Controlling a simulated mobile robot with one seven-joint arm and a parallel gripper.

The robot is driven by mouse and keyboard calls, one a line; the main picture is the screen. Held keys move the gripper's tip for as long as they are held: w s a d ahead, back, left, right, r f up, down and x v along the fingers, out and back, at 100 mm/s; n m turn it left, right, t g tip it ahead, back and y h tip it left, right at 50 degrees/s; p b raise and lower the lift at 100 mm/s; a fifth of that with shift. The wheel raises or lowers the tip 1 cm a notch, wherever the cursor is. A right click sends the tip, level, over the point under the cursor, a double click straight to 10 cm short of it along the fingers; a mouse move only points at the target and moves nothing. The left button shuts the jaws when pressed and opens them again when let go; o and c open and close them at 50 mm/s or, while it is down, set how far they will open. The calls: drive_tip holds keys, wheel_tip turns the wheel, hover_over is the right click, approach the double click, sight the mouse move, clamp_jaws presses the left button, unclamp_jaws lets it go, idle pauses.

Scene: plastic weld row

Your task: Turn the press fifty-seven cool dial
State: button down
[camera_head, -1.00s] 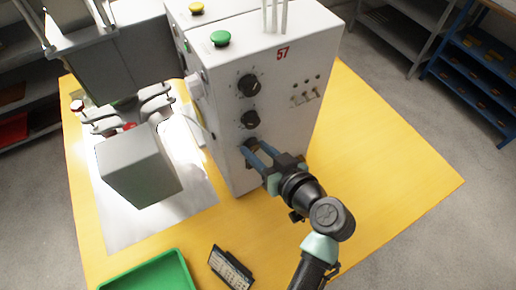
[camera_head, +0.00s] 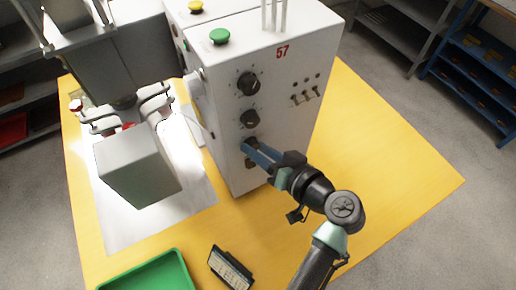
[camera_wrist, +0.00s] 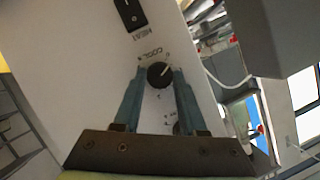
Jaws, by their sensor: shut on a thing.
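The press (camera_head: 285,95) is a pale grey cabinet marked 57. The cool dial (camera_wrist: 160,75) is a round black knob in the wrist view, with COOL printed beside it and a white pointer line towards the upper right. My gripper (camera_wrist: 160,76) has its two blue-grey fingers on either side of this dial, shut on it. In the head view, my gripper (camera_head: 249,147) reaches the press front from the right, below two black dials (camera_head: 248,84) (camera_head: 250,118). The fingers hide the held dial there.
A black switch (camera_wrist: 130,12) marked HEAT is near the held dial. Small toggles (camera_head: 305,97) sit right on the panel. A green tray (camera_head: 150,272) and a dark keypad device (camera_head: 231,268) lie on the yellow table (camera_head: 385,165). The table's right side is clear.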

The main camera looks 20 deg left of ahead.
drive_tip(key=m+y, duration=0.1)
drive_tip(key=m, duration=0.1)
drive_tip(key=m+g+y+b, duration=0.1)
drive_tip(key=m, duration=0.1)
drive_tip(key=shift+w+d+f+m+y, duration=0.2)
drive_tip(key=shift+m+y, duration=0.1)
drive_tip(key=shift+m, duration=0.1)
drive_tip(key=m+y, duration=0.1)
drive_tip(key=m, duration=0.1)
drive_tip(key=m+y, duration=0.1)
drive_tip(key=m, duration=0.2)
drive_tip(key=shift+f+g+b, duration=0.15)
drive_tip(key=shift+g+b, duration=0.15)
drive_tip(key=shift+b, duration=0.1)
drive_tip(key=shift+c, duration=2.4)
unclamp_jaws()
drive_tip(key=b+v, duration=0.3)
drive_tip(key=v, duration=1)
drive_tip(key=shift+f+b, duration=0.2)
drive_tip(key=shift+b, duration=0.15)
